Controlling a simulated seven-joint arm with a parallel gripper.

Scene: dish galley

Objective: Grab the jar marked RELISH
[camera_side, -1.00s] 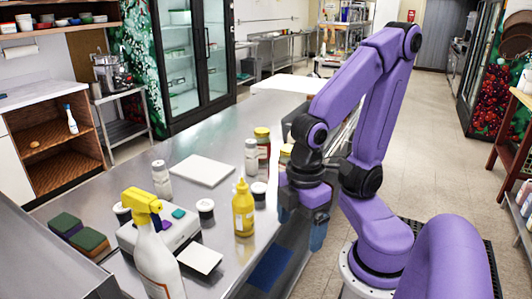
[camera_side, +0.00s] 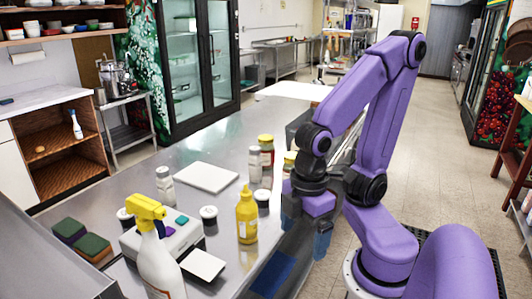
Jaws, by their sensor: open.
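No RELISH lettering can be read on any jar. A jar with a yellow lid and reddish contents (camera_side: 266,152) stands upright on the steel counter. Either could be the marked one; I cannot tell. My gripper (camera_side: 306,226) points down over the counter's right edge, in front of these jars in the picture. Its blue fingers are apart, and nothing shows between them.
A yellow squeeze bottle (camera_side: 247,217) stands left of my gripper. Nearby are a white-capped shaker (camera_side: 254,165), small tubs (camera_side: 208,214), a white board (camera_side: 207,177), a scale-like box (camera_side: 185,236), a spray bottle (camera_side: 158,262) and sponges (camera_side: 92,246). The counter's far left is bare.

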